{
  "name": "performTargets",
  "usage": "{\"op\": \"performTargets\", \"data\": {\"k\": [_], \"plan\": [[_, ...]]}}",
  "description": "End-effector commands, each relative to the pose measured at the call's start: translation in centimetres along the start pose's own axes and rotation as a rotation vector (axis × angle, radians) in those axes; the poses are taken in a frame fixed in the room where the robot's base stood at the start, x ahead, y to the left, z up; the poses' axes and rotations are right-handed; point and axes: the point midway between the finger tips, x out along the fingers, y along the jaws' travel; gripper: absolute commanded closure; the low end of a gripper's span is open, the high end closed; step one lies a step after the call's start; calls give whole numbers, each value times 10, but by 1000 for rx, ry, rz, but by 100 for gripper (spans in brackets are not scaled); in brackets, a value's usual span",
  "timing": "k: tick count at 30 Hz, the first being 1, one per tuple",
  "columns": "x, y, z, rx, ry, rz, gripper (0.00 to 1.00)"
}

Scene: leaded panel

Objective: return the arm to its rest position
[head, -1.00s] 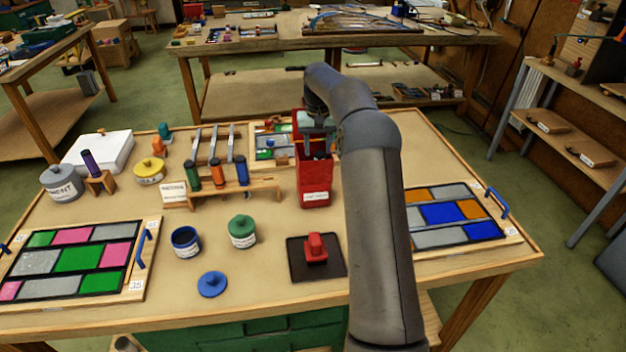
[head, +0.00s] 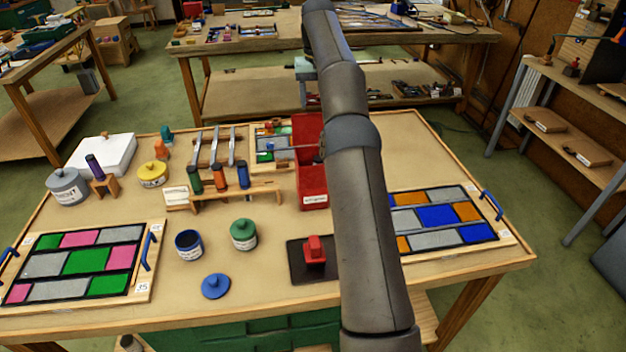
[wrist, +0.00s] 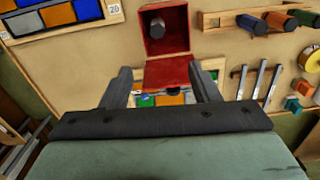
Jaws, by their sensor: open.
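My gripper (wrist: 163,82) shows in the wrist view with its two dark fingers spread apart and nothing held between them. In the head view only its pale green-grey body (head: 305,68) shows, high beyond the table's back edge; its fingers cannot be made out there. My arm is stretched forward and up across the right of centre. The red open-lidded box (head: 312,188) stands on the table below, partly hidden by the arm. In the wrist view the box (wrist: 165,72) lies ahead of the fingers, with a dark cylinder (wrist: 157,26) inside.
The table holds a left glass panel (head: 150,235), a right glass panel (head: 505,238), a rack of coloured tubes (head: 262,190), several pots and a red-handled block on a dark pad (head: 300,270). A second bench (head: 240,45) stands behind. The front right of the table is clear.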

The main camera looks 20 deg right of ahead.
Motion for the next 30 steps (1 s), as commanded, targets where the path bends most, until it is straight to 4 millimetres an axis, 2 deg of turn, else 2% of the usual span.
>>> {"op": "performTargets", "data": {"k": [11,14,17,20,23,26,30], "plan": [[-1,-2,1,-4,1,1,44],[-7,-12,8,-25,5,6,44],[-19,-32,25,-67,14,19,44],[-28,-55,57,-117,26,33,44],[-30,-72,98,-160,38,43,44],[-25,-82,146,-195,49,48,44],[-5,-86,222,-235,64,46,44]]}}
